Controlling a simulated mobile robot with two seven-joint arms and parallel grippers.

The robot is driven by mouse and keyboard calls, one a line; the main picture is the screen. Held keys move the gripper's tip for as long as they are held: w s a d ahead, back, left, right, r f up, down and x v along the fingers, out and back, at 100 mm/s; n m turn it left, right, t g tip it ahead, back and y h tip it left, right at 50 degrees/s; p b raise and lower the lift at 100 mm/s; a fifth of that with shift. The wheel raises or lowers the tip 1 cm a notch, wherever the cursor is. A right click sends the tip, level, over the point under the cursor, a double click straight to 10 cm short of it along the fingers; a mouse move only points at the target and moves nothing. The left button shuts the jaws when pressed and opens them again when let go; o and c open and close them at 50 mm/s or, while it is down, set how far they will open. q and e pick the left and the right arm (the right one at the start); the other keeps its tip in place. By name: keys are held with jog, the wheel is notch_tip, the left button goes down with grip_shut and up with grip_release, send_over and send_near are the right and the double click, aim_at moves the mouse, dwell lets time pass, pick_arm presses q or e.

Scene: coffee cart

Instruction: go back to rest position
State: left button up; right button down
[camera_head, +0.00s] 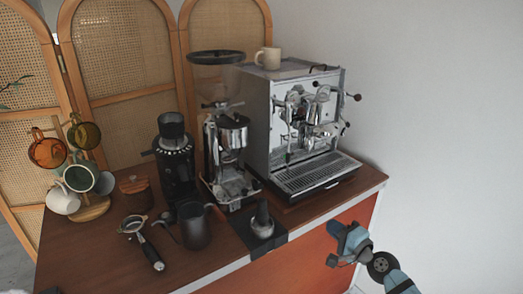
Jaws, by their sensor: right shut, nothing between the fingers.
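My right gripper (336,262) is at the lower right, in front of the cart's orange front panel (310,258) and below the level of the counter top. It is shut with nothing between its fingers. Its blue and black arm comes in from the bottom right corner. My left gripper is not in this view.
On the wooden counter (118,252) stand an espresso machine (258,125) with a cup (268,58) on top, grinders (176,170), a dark pitcher (195,228), a portafilter (141,238), a tamper (262,218) and a mug tree (92,207). A white wall bounds the right.

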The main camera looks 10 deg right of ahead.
jog(key=s+a+f+n+g+h, duration=0.15)
jog(key=s+a+f+n, duration=0.35)
jog(key=s, duration=0.5)
jog(key=s+a+f+n+g+h, duration=0.1)
jog(key=s+a+f+n+g, duration=0.2)
jog(key=s+f+n, duration=0.5)
jog(key=s+a+f+n+g+h, duration=0.15)
jog(key=s+a+f+n, duration=0.35)
jog(key=s, duration=0.6)
notch_tip(320, 180, up, 11)
jog(key=s+d+m+p, duration=0.1)
jog(key=d+p, duration=0.1)
jog(key=p, duration=1)
jog(key=shift+f+m, duration=0.15)
jog(key=shift+m, duration=0.25)
